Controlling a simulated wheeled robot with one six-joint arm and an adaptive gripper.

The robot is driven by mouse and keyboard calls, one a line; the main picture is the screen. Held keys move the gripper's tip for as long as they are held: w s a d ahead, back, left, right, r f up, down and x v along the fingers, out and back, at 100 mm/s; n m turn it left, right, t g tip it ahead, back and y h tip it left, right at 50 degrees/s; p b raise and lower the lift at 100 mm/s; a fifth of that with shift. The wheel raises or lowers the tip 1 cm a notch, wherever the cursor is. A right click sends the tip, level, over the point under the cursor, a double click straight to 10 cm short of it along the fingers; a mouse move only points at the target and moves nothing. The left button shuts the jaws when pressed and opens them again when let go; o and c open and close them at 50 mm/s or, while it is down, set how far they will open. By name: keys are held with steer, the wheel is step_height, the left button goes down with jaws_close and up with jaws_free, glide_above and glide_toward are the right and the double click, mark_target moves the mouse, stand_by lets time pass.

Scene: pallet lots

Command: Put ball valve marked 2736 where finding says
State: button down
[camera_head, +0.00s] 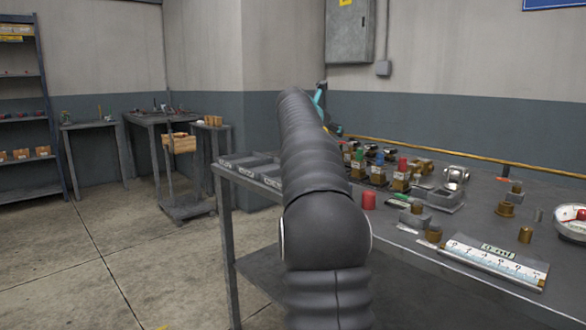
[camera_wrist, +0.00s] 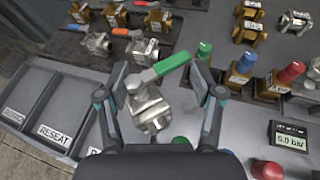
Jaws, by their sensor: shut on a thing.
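In the wrist view my gripper (camera_wrist: 158,74) is shut on a steel ball valve (camera_wrist: 148,104) with a green lever handle. The valve is tilted between the fingers, above the grey bench top. I cannot read a number on it. Below left is a row of grey trays: one labelled RESEAT (camera_wrist: 66,112), one farther left with an unclear label (camera_wrist: 22,90), and a third partly hidden by my gripper. In the head view my arm hides the gripper and held valve; the labelled trays (camera_head: 238,172) show at the bench's left end.
Brass valves with green (camera_wrist: 203,62) and blue (camera_wrist: 243,72) caps stand at right, near a 0.0 bar display (camera_wrist: 289,139). A ruled plate (camera_head: 492,262) lies at the bench front.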

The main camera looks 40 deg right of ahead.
steer(key=shift+w+a+f+b, duration=0.15)
steer(key=shift+w+a+f, duration=0.75)
steer(key=shift+w+f, duration=0.55)
steer(key=shift+w+a+f+b, duration=0.2)
steer(key=shift+w+a+f, duration=0.85)
steer(key=shift+f, duration=0.65)
steer(key=shift+w+a+f+b, duration=0.15)
steer(key=shift+w+a+f, duration=0.65)
steer(key=shift+w+f, duration=0.7)
steer(key=shift+s+f, duration=0.15)
steer(key=shift+f, duration=0.05)
steer(key=shift+c, duration=0.8)
jaws_free()
steer(key=v, duration=1.2)
steer(key=shift+b, duration=0.3)
steer(key=shift+r, duration=0.1)
